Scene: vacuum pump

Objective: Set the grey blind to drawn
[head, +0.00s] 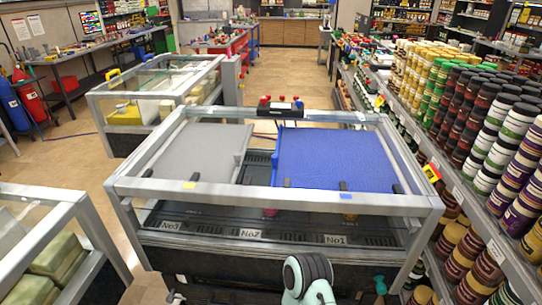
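The grey blind (205,152) is a flat light-grey sheet in the left part of a metal-framed bench. Between the two sheets a dark slotted strip (259,168) shows. Neither gripper can be seen.
Plates marked No3 (171,226), No2 (249,234) and No1 (335,240) are inside the bench front. Shelves of jars (470,150) stand close on the right. Other framed benches stand behind left (150,95) and front left (55,245). Floor is free between them.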

